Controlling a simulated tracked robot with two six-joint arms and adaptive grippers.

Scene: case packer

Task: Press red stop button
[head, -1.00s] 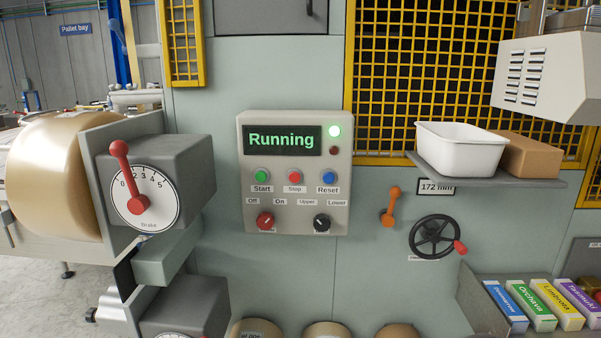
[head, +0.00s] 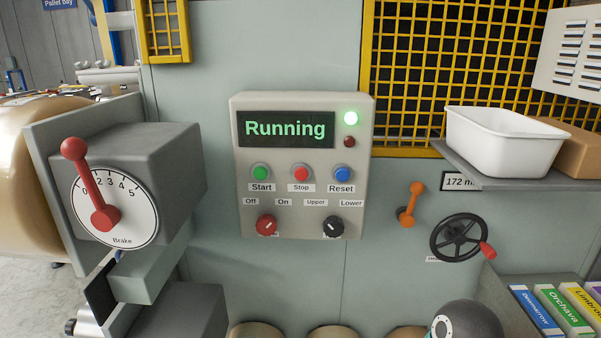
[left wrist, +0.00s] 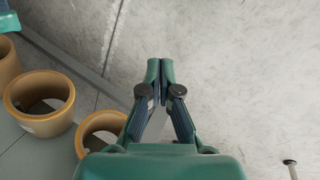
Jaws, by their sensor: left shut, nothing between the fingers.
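The red stop button (head: 301,173) sits in the middle of the button row on the grey control panel (head: 242,215), above its "Stop" label. A green Start button (head: 260,173) is to its left and a blue Reset button (head: 342,173) to its right. The display (head: 286,129) reads "Running" and the lamp beside it glows green. My left gripper (left wrist: 160,64) shows only in the left wrist view, shut and empty above the grey floor, away from the panel. My right gripper is not visible in either view.
A brake box with a red lever (head: 88,180) juts out left of the panel. An orange lever (head: 411,204), a black handwheel (head: 458,238) and a shelf with a white bin (head: 503,145) are to the right. The space before the panel is clear.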

